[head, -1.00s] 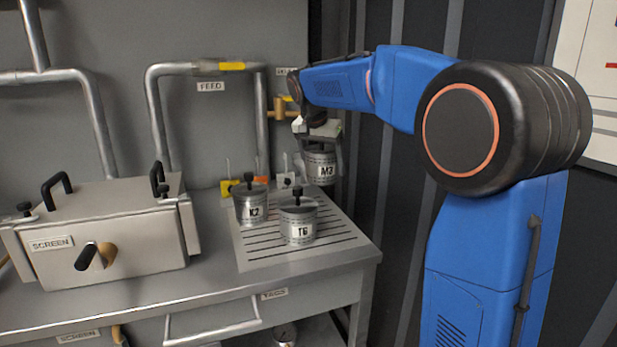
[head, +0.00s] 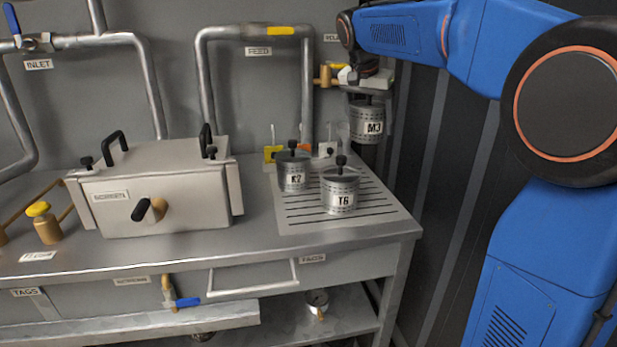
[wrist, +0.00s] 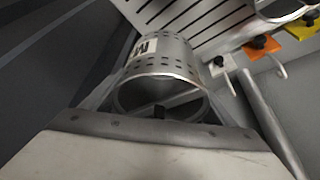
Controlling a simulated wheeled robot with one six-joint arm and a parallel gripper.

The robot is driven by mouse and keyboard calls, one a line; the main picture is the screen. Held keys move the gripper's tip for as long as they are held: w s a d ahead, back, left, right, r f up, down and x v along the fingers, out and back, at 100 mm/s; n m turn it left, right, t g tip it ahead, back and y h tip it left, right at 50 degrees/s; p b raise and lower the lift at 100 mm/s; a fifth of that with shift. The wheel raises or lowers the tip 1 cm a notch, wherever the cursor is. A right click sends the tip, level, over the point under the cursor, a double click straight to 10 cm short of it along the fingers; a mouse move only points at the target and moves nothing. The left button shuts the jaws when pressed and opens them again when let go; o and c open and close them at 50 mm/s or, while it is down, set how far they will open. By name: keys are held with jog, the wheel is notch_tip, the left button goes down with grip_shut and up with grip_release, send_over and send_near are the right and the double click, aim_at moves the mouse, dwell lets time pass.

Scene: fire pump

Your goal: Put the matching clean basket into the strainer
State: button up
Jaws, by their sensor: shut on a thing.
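My gripper (head: 368,94) is shut on the perforated metal basket labelled M3 (head: 366,122) and holds it raised at the back right of the bench. In the wrist view the M3 basket (wrist: 160,75) hangs between the fingers, its label partly cut off. Basket K2 (head: 293,171) and basket T6 (head: 340,190) stand on the slotted drain board (head: 300,218), below and left of my gripper. The strainer box labelled SCREEN (head: 150,195) stands to the left with its lid on and black handles on top. Its inside is hidden.
FEED pipes (head: 203,90) rise behind the box. A dark ribbed wall (head: 440,150) is close on the right.

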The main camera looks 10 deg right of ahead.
aim_at(371, 107)
jog(key=s+r, duration=0.1)
jog(key=s+a+r, duration=0.1)
jog(key=r, duration=0.1)
jog(key=shift+s, duration=0.25)
jog(key=shift+s+r, duration=0.15)
jog(key=shift+s, duration=0.1)
notch_tip(371, 107, down, 18)
jog(key=shift+r, duration=0.25)
jog(key=shift+f, duration=0.1)
jog(key=o, duration=1.2)
